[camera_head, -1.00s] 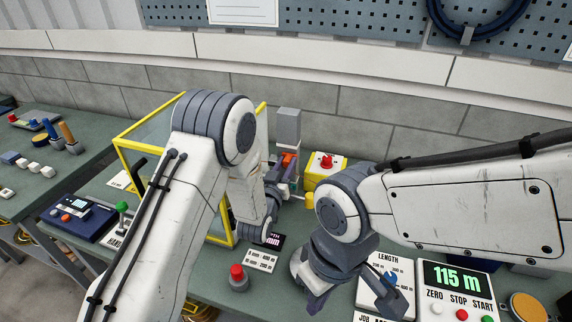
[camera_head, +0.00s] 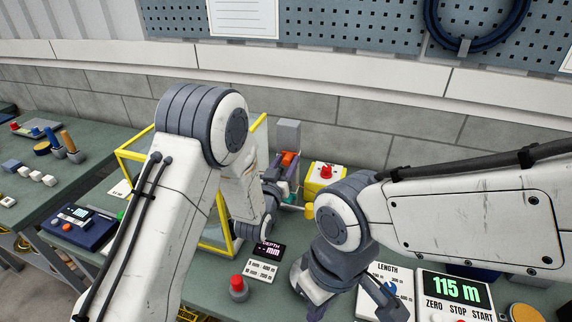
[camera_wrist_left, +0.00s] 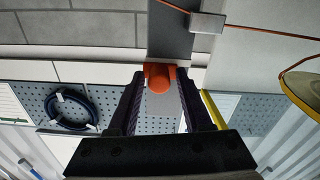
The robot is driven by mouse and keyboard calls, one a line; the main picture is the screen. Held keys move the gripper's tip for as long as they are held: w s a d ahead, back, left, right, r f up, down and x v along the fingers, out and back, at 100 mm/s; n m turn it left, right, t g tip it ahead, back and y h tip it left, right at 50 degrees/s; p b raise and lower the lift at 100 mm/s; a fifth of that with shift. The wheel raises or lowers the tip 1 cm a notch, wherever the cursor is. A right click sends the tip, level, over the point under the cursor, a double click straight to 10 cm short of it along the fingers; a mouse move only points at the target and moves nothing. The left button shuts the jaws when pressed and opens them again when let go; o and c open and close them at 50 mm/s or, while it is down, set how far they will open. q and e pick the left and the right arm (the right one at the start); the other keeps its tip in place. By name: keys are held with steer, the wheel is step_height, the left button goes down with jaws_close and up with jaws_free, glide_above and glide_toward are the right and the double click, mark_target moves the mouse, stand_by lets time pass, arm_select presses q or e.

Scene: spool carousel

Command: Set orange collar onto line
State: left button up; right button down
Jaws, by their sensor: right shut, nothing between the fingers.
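The orange collar (camera_head: 288,158) is small in the head view, beside a grey upright block (camera_head: 288,133) at the back of the bench. My left gripper (camera_head: 280,178) is there, partly hidden by its own arm. In the left wrist view the orange collar (camera_wrist_left: 160,78) sits between the fingertips of the left gripper (camera_wrist_left: 160,85), which appear closed on its sides. A thin orange line (camera_wrist_left: 262,32) runs through a small grey block (camera_wrist_left: 207,23), apart from the collar in that picture. My right gripper (camera_head: 385,302) is shut and empty above the bench front.
A yellow-framed guard (camera_head: 133,157) stands around the left arm. A yellow box with a red button (camera_head: 326,172) is right of the collar.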

stand_by(0.3)
arm_select(q)
steer(key=b+v, duration=0.1)
steer(key=v, duration=0.9)
steer(key=shift+s, duration=0.25)
steer(key=shift+a, duration=0.1)
